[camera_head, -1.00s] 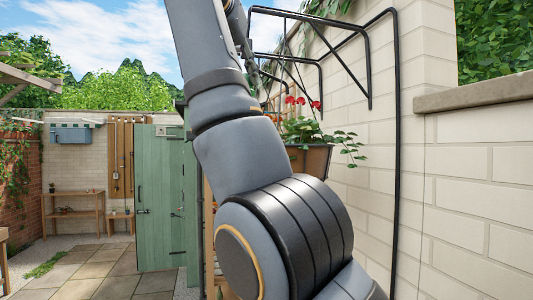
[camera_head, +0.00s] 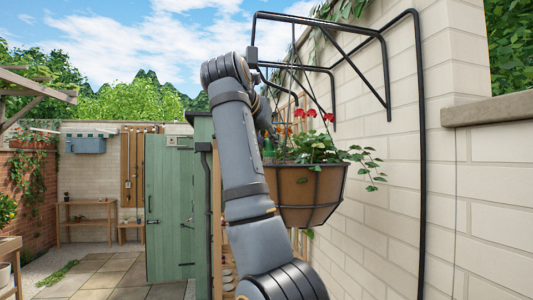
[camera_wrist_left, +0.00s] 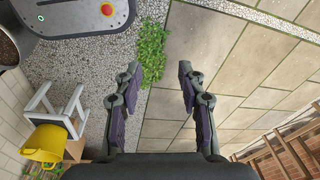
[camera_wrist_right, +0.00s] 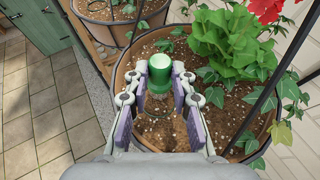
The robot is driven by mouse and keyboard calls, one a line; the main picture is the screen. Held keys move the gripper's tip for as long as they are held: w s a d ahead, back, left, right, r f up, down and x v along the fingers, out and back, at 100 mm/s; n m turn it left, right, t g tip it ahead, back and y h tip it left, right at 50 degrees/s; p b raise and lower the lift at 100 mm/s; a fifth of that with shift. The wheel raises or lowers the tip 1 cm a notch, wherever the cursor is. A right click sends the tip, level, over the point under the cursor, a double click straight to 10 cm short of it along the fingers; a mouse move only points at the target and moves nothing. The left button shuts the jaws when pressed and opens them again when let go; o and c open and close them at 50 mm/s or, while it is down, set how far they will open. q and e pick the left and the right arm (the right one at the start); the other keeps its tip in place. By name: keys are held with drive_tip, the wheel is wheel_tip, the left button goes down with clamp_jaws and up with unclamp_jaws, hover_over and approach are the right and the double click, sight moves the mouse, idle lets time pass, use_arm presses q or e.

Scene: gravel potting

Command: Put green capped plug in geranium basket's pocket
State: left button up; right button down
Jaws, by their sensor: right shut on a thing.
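The geranium basket (camera_head: 308,190) hangs on a black bracket by the wall, with red blooms and trailing leaves. My right gripper (camera_head: 268,128) is above its left part. In the right wrist view the basket's soil (camera_wrist_right: 165,137) lies below that gripper. My right gripper is shut on the green capped plug (camera_wrist_right: 159,74), which stands about upright between the fingertips. The plug's lower end and the pocket are hard to make out behind the fingers. My left gripper (camera_wrist_left: 155,78) is open and empty over the paving; it is not in the head view.
A black bracket (camera_head: 385,70) and thin hanger rods rise close around the basket. Leafy geranium growth (camera_wrist_right: 235,45) stands right of the plug. Another planted container (camera_wrist_right: 105,18) is behind. A yellow watering can (camera_wrist_left: 45,145) shows below in the left wrist view.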

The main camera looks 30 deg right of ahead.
sight(267, 157)
drive_tip(key=shift+s+a+r, duration=0.2)
drive_tip(key=shift+s+a, duration=0.25)
drive_tip(key=shift+a, duration=0.25)
wheel_tip(267, 157, down, 2)
drive_tip(key=shift+p, duration=0.55)
drive_tip(key=shift+w+d+f, duration=0.15)
drive_tip(key=shift+d+f, duration=0.05)
drive_tip(key=shift+f, duration=0.25)
drive_tip(key=shift+w+d+f, duration=0.15)
drive_tip(key=shift+d+f, duration=0.05)
drive_tip(key=shift+f, duration=0.2)
drive_tip(key=shift+s+a, duration=0.1)
drive_tip(key=shift+s+a+f, duration=0.1)
drive_tip(key=shift+f, duration=0.05)
drive_tip(key=c, duration=1.5)
unclamp_jaws()
drive_tip(key=o, duration=0.3)
use_arm(q)
drive_tip(key=shift+s+a+r, duration=0.2)
drive_tip(key=shift+s+a, duration=0.2)
drive_tip(key=shift+s, duration=0.25)
drive_tip(key=shift+s+a+r, duration=0.2)
drive_tip(key=shift+s+a, duration=0.2)
drive_tip(key=shift+s, duration=0.2)
use_arm(e)
drive_tip(key=shift+o, duration=0.4)
